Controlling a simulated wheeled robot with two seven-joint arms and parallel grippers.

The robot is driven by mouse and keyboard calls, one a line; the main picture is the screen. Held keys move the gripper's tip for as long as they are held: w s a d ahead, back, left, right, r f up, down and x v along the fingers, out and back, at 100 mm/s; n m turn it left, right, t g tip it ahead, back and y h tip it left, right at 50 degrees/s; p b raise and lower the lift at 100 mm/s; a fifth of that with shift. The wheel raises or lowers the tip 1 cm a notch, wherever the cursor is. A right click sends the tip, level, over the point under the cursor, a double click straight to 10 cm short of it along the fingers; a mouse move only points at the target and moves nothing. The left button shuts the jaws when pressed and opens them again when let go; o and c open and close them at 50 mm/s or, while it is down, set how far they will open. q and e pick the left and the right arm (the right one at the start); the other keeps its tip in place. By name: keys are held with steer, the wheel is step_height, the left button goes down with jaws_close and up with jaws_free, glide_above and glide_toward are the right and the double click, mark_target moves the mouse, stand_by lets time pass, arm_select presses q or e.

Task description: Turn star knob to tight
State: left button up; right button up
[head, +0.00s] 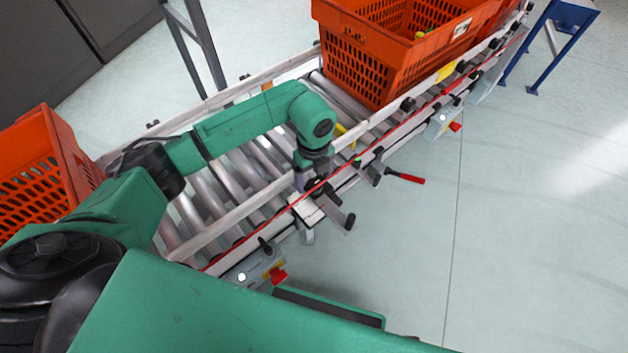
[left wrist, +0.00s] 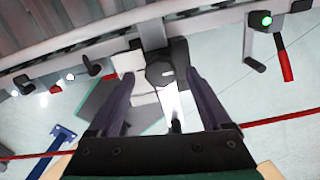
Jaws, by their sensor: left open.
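In the left wrist view a dark, faceted knob with a small pale mark, which looks like the star knob (left wrist: 160,73), sits at the conveyor's side rail. The two fingers of my left gripper (left wrist: 159,82) are open, one on each side of the knob; I cannot tell whether they touch it. A pale metal bar (left wrist: 174,104) runs from the knob between the fingers. In the head view my left gripper (head: 312,184) points down at the near rail, beside a white block (head: 307,210), and the knob is hard to make out there. My right gripper is out of view.
A red-handled lever (head: 405,178) and a black-handled lever (head: 341,216) stick out from the near rail. A red cord (head: 385,132) runs along it. A red stop button (head: 277,276) is nearer. Orange totes (head: 350,60) (head: 60,150) stand at both conveyor ends. Floor at right is clear.

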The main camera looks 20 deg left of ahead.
arm_select(q)
steer(key=shift+f, duration=0.75)
steer(key=c, duration=0.3)
jaws_close()
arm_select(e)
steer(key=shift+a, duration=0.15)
